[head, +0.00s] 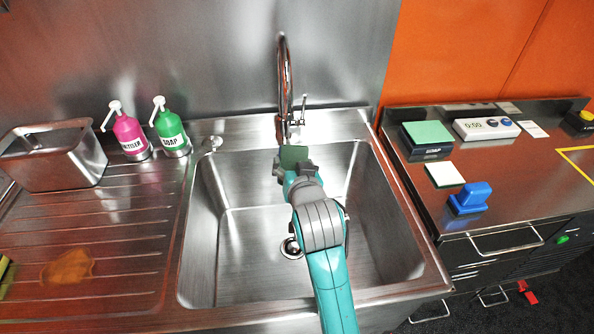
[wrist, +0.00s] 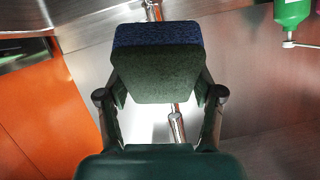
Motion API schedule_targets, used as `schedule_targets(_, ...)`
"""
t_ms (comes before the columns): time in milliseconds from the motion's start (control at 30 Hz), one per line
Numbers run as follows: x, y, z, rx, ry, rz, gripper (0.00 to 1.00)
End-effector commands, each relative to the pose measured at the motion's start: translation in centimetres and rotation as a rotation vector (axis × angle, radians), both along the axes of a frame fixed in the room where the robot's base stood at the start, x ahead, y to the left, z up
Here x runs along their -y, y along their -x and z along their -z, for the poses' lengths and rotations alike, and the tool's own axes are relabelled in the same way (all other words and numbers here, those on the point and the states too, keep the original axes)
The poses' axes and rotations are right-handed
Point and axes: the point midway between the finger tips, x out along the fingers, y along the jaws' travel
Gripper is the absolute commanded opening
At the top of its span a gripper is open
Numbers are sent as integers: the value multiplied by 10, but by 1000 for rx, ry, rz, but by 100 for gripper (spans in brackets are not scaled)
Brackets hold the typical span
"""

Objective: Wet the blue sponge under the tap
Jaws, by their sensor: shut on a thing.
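My gripper (head: 293,168) is shut on the sponge (head: 294,154) over the back of the sink, close to the tap. In the wrist view the sponge (wrist: 155,76) sits between the two fingers (wrist: 160,100), showing a dark green face and a blue layer (wrist: 157,35) along its far edge. The chrome gooseneck tap (head: 284,75) rises behind the sink, with its spout above the sponge area; part of it shows beyond the sponge in the wrist view (wrist: 153,10). I cannot tell whether sponge and spout line up exactly. I see no clear water stream.
The steel sink (head: 235,250) is empty around its drain. Pink (head: 130,135) and green (head: 170,130) pump bottles and a steel container (head: 55,160) stand left. An orange-brown stain (head: 68,267) marks the drainboard. A blue stamp-like object (head: 470,197) and timer (head: 486,129) are right.

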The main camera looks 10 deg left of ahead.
Motion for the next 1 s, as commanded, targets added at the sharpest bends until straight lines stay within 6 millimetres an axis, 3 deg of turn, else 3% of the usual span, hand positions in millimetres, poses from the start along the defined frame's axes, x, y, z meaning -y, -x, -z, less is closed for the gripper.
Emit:
schedule_targets(500, -16, -32, 7, 0, 0, 0, 38)
schedule_targets(1000, -17, -35, 8, 0, 0, 0, 38)
